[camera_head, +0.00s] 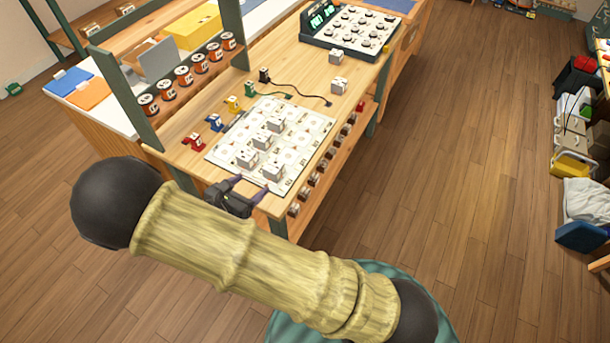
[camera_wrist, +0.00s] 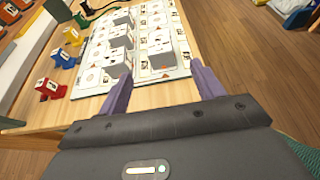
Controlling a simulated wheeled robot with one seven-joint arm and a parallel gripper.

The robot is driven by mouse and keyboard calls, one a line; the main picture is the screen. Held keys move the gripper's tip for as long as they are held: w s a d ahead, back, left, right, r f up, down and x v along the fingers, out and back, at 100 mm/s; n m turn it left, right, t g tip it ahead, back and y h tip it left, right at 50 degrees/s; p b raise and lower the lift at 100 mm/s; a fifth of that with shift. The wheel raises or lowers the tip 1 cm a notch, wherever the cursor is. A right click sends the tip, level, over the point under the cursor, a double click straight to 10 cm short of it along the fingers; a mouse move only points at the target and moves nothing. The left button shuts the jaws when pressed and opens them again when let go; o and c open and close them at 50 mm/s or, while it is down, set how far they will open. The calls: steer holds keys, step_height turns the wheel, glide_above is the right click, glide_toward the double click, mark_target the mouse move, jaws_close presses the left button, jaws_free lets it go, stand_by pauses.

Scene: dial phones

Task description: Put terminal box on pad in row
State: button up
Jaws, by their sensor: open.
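Several small white terminal boxes stand in rows on the white printed pad sheet (camera_head: 315,126), among them a near left box (camera_head: 247,159) and a near right box (camera_head: 273,171). Two more boxes stand off the sheet on the bench, one nearer (camera_head: 339,86) and one farther (camera_head: 336,57). My gripper (camera_head: 252,187) is open and empty at the sheet's near edge. In the wrist view its purple fingers (camera_wrist: 160,84) point toward the sheet, with the near right box (camera_wrist: 163,58) ahead between them. Which pad in the row is meant cannot be told.
Red (camera_head: 194,142), blue (camera_head: 215,122), yellow (camera_head: 234,104) and green (camera_head: 250,89) blocks line the sheet's left side. A black plug with a cable (camera_head: 300,96) lies behind it. A dial panel (camera_head: 352,30) stands at the back. A green post (camera_head: 125,98) rises at left.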

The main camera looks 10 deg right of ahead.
steer(key=s+d+r+m+g+y, duration=0.4)
steer(key=d+m, duration=0.7)
steer(key=m, duration=0.3)
steer(key=s+d+r+m+g+y, duration=0.4)
steer(key=d+r+m, duration=0.5)
steer(key=m, duration=0.5)
steer(key=shift+s+d+r, duration=0.25)
steer(key=shift+s+d, duration=0.75)
steer(key=shift+d, duration=0.05)
